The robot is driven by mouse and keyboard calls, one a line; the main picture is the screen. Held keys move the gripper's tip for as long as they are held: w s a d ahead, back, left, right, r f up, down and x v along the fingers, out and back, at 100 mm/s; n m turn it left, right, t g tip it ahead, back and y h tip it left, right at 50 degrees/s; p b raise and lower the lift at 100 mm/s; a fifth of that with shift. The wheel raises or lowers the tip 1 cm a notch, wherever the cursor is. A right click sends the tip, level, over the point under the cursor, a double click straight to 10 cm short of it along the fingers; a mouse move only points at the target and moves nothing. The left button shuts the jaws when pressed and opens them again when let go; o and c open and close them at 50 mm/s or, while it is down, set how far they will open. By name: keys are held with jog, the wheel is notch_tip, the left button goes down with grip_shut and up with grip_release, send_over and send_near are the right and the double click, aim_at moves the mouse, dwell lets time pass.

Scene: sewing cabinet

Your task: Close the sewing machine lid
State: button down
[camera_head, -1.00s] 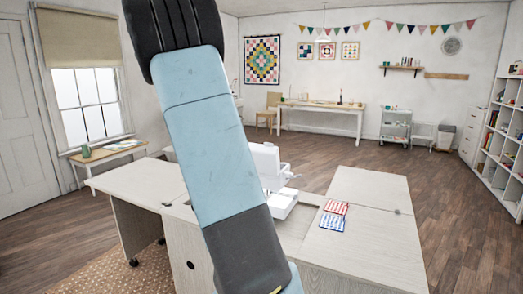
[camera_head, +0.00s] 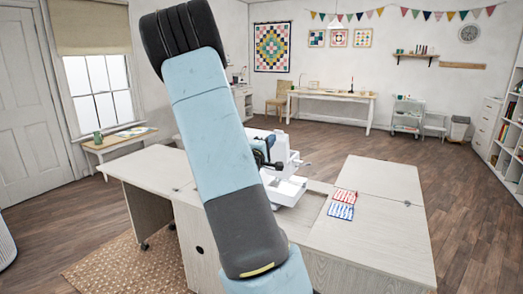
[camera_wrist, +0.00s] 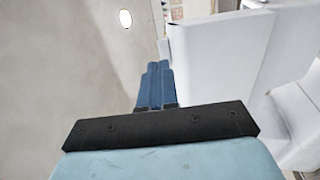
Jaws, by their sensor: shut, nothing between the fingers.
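The white sewing machine (camera_head: 284,158) stands in the well of the pale wood sewing cabinet (camera_head: 205,262), partly hidden behind my arm. A flat hinged panel (camera_head: 376,180) lies open to the right of the machine, and a left leaf (camera_head: 145,172) lies level on the other side. I cannot tell for certain which panel is the lid. My gripper (camera_head: 264,155) shows as dark parts beside the machine, past my arm. In the wrist view its blue fingers (camera_wrist: 158,68) are together and empty. The machine's white body (camera_wrist: 205,75) stands close to their right; contact is unclear.
A side table (camera_head: 118,144) stands by the window and a long table (camera_head: 335,96) at the back wall. Floor behind the cabinet is open.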

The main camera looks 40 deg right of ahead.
aim_at(279, 131)
jog(key=shift+x, duration=2.05)
